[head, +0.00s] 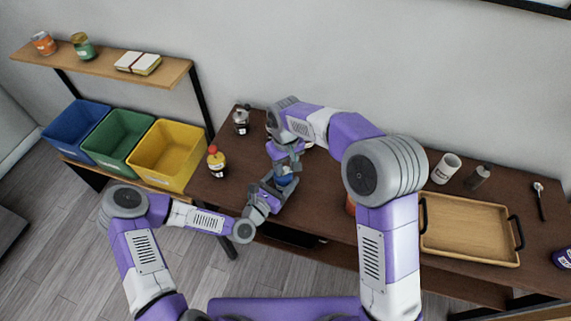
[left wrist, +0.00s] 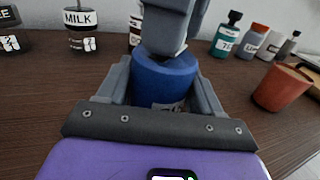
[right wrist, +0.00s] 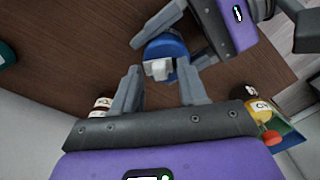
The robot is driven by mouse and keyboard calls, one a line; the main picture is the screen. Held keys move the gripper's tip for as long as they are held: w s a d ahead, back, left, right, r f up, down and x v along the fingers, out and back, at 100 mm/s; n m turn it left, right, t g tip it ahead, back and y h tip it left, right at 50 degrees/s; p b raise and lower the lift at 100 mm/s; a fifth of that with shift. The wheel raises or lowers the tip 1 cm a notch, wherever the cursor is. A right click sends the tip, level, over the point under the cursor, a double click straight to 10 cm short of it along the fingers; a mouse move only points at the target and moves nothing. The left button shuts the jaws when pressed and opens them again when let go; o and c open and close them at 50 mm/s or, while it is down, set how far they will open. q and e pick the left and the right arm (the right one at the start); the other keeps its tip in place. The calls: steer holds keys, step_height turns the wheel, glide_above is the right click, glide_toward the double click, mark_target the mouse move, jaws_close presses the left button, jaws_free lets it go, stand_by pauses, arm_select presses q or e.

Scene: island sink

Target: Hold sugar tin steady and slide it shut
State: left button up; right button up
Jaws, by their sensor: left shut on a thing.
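The blue sugar tin (head: 286,181) stands on the dark wooden table, partly hidden by my grippers. In the left wrist view the tin (left wrist: 165,82) is upright between the fingers of my left gripper (left wrist: 162,88), which is shut on its sides. My right gripper (head: 287,166) comes down from above, and a grey part of it overlaps the tin's top in the left wrist view. In the right wrist view my right gripper (right wrist: 158,88) has its fingers apart with nothing between them. The tin's blue top (right wrist: 166,46) and a pale tab (right wrist: 158,68) show just beyond the fingertips.
A milk container (left wrist: 80,28), several bottles (left wrist: 228,34) and a terracotta pot (left wrist: 281,87) stand around. A wooden tray (head: 470,231) lies right. Coloured bins (head: 168,153) stand beside the table.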

jaws_close()
steer(key=shift+s+a, duration=0.4)
steer(key=shift+a, duration=0.4)
steer(key=shift+o, duration=0.3)
jaws_free()
step_height(320, 180, up, 12)
arm_select(q)
steer(key=o, duration=1.2)
